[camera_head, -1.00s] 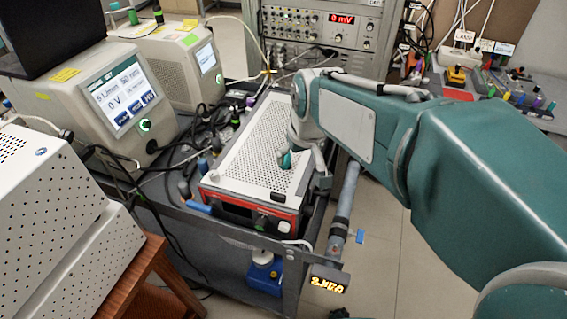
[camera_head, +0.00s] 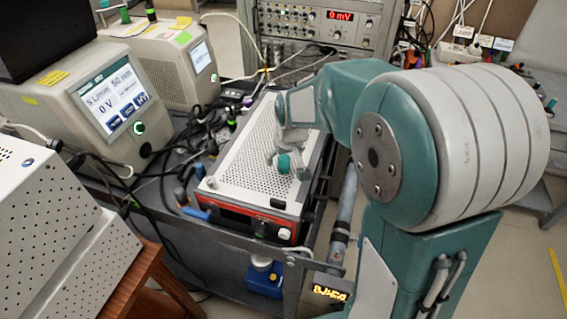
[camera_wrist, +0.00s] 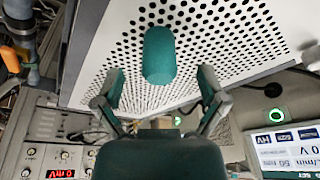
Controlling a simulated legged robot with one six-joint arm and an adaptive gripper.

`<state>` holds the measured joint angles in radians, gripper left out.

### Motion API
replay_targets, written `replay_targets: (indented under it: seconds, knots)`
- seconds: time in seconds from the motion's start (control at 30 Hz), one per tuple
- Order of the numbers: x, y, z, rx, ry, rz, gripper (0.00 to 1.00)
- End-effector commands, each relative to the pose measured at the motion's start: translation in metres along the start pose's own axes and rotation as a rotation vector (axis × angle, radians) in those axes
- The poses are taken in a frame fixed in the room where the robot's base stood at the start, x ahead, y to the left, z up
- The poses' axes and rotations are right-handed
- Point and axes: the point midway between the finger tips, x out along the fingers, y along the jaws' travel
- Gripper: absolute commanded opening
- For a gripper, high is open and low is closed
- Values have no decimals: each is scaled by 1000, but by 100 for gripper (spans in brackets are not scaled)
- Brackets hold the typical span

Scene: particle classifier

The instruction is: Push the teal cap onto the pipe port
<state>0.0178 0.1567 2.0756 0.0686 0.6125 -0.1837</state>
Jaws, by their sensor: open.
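The teal cap (camera_wrist: 160,55) is a short cylinder over the white perforated top of the instrument box in the wrist view. My open gripper (camera_wrist: 160,86) has one finger on each side of the near end of the cap, with clear gaps. In the head view, a small teal piece (camera_head: 287,164) shows at my gripper, low over the box top; whether it is the cap or a finger pad is hard to tell. A grey pipe (camera_head: 347,198) stands at the right side of the cart, partly behind my arm. Its port opening is not clearly visible.
The red-fronted instrument box (camera_head: 247,221) sits on a dark cart crowded with cables. Two display units (camera_head: 105,100) (camera_head: 180,65) stand to its left, and a rack (camera_head: 318,25) stands behind it. My arm fills the right side. Clear floor shows at far right.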

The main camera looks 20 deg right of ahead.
Motion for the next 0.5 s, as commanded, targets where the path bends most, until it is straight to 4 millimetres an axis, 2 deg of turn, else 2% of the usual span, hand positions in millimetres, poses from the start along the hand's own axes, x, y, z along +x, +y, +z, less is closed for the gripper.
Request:
replay_targets:
  seconds: [0.1,0.2,0.43,0.47,0.5]
  knots:
    - [20,0,0,0,-5,-1,91]
    - [28,0,0,0,-2,-1,91]
    - [29,0,-1,0,0,0,91]
    - [29,0,0,0,0,0,87]
    - [29,0,0,0,0,0,69]
